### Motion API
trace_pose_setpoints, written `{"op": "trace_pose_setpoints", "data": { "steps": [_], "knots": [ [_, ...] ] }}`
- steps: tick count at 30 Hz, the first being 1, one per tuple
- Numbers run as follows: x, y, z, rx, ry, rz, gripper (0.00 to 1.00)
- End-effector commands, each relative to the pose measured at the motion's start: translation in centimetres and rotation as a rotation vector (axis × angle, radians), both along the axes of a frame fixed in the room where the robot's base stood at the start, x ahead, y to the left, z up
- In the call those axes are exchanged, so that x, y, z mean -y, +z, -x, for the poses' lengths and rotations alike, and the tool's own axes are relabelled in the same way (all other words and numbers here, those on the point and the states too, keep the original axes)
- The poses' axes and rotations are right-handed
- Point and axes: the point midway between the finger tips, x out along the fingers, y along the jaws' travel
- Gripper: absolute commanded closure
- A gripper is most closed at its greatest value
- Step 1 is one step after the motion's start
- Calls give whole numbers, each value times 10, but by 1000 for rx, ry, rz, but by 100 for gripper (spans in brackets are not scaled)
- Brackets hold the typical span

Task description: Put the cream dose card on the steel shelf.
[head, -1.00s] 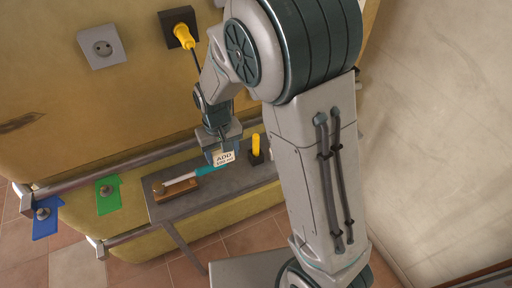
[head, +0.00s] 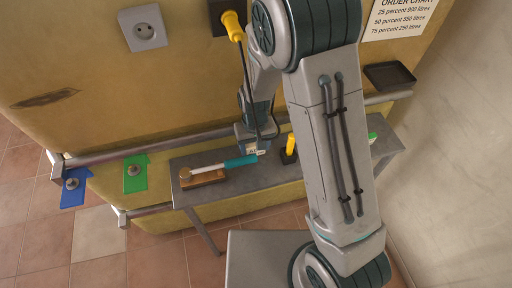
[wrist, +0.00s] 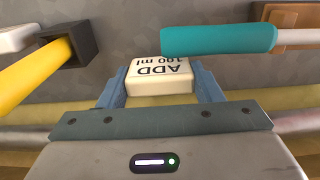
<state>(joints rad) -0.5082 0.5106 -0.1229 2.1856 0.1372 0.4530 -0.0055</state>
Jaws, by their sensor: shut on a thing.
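The cream dose card (wrist: 158,78), a small thick block marked "ADD 100 ml", sits between the blue fingers of my gripper (wrist: 160,90) in the wrist view. The gripper is shut on it. In the head view, my gripper (head: 254,146) hangs over the back part of the grey steel shelf (head: 243,183), and only a sliver of the card shows. The card is close to the end of a teal handle (head: 240,161). I cannot tell whether the card touches the shelf.
The teal-handled tool rests on a wooden block (head: 203,179) at the shelf's left. A yellow-handled tool stands in a dark holder (head: 289,157) to the right of my gripper. A metal rail (head: 140,150) runs behind the shelf. A dark tray (head: 390,76) is at far right.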

Motion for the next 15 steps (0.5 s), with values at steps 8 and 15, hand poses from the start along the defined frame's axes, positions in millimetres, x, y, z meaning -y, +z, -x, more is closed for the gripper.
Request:
{"op": "trace_pose_setpoints", "data": {
  "steps": [8, 15],
  "knots": [
    [1, -19, -1, 1, -3, 0, 62],
    [1, -21, -1, 1, -3, 0, 62]
  ]
}}
